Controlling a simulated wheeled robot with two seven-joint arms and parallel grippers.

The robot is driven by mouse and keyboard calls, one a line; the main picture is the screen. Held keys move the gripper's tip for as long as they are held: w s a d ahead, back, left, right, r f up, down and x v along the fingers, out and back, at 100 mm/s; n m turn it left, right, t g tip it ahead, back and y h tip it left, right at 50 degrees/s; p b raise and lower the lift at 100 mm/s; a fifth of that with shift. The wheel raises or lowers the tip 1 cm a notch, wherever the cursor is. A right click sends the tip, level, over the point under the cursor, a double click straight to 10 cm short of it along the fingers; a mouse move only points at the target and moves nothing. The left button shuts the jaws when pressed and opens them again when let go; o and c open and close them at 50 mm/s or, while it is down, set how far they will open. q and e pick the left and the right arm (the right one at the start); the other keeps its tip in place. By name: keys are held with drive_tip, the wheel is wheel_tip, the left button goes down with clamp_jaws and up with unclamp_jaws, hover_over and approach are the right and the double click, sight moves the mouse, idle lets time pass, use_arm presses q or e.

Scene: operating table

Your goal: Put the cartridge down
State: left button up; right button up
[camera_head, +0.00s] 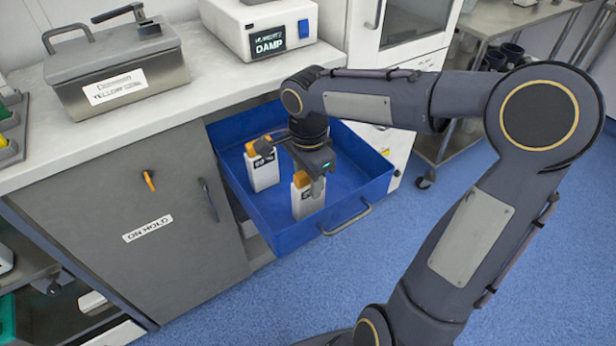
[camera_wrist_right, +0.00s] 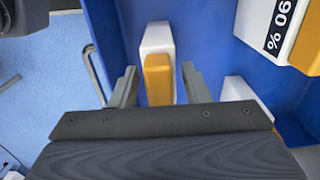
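A white cartridge with an orange top (camera_head: 308,203) stands upright in the open blue drawer (camera_head: 352,190), toward its front. My right gripper (camera_head: 313,168) is above it, partly hiding its top. In the right wrist view, that cartridge (camera_wrist_right: 158,62) shows between my two fingers (camera_wrist_right: 160,86), with a gap on each side, so the gripper is open and not clamped. A second white and orange cartridge (camera_head: 262,170), marked "90 %", stands farther left in the drawer; its label also shows in the wrist view (camera_wrist_right: 276,24). My left gripper is not in view.
In the wrist view, another white and orange piece (camera_wrist_right: 240,92) lies at the right, partly hidden. The drawer handle (camera_head: 347,218) sticks out in front. A white counter holds a metal box (camera_head: 118,80) and a device reading "DAMP" (camera_head: 262,28). The drawer's right side has bare floor.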

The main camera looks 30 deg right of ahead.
drive_tip(key=shift+o, duration=0.5)
drive_tip(key=shift+r, duration=0.1)
drive_tip(key=shift+r, duration=0.3)
wheel_tip(320, 180, up, 11)
drive_tip(key=p, duration=0.3)
drive_tip(key=shift+f, duration=0.15)
drive_tip(key=shift+r+p, duration=0.3)
drive_tip(key=s+a+f+n+t+y, duration=0.1)
drive_tip(key=s+f+n+t+y, duration=0.1)
drive_tip(key=s+n, duration=0.5)
drive_tip(key=s+a+f+n+t+y, duration=0.1)
drive_tip(key=s+a+f+n+t, duration=0.1)
drive_tip(key=s+f+n, duration=0.3)
drive_tip(key=s+n+t, duration=0.1)
drive_tip(key=s+n, duration=0.2)
drive_tip(key=s, duration=0.1)
drive_tip(key=shift+s+a+n+t+y, duration=0.25)
drive_tip(key=shift+s+n+t+y, duration=0.05)
drive_tip(key=shift+y, duration=0.1)
